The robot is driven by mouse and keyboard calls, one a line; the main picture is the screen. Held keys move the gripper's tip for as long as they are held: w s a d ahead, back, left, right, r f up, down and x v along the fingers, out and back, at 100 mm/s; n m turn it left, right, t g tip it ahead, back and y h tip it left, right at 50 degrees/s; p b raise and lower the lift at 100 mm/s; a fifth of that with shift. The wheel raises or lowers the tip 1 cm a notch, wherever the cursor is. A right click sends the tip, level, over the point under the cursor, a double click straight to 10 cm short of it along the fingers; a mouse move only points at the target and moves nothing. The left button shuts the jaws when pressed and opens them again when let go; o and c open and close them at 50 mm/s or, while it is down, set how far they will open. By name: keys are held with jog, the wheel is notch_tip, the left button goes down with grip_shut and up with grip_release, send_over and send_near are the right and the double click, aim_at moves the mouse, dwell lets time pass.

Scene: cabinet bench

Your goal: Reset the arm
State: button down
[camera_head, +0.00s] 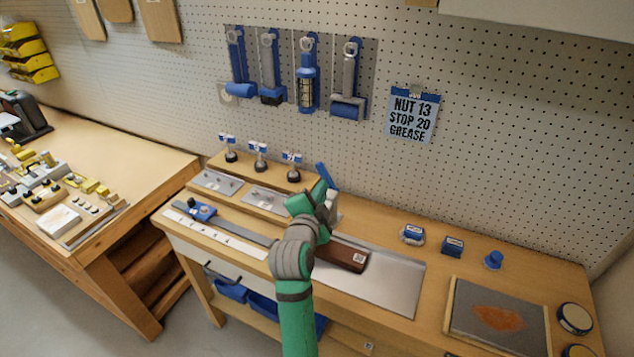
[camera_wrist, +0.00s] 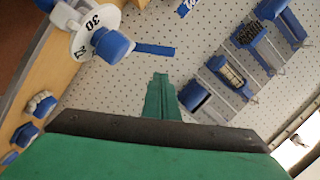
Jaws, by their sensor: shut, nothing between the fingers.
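My arm is green with grey joints and reaches up over the middle of the bench (camera_head: 386,225) in the head view. My gripper (camera_head: 320,190) is at its far end, above the bench, and partly hidden by my own wrist. In the wrist view my gripper (camera_wrist: 160,85) shows as green fingers closed together, with nothing between them. It points towards the pegboard (camera_wrist: 130,80). A white dial (camera_wrist: 104,18) with blue knobs and numbers is at the upper left of the wrist view, apart from the fingers.
A brown block (camera_head: 345,256) lies on a grey plate (camera_head: 392,285) beside my arm. Blue-handled tools (camera_head: 308,85) hang on the pegboard, near a sign (camera_head: 411,115). Small blue items (camera_head: 452,246) and a stained plate (camera_head: 497,316) are to the right. Another workbench (camera_head: 150,160) is at left.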

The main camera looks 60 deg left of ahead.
jog(key=shift+s+d+r, duration=0.1)
jog(key=shift+s+d, duration=0.2)
jog(key=shift+s, duration=0.5)
jog(key=shift+a, duration=0.1)
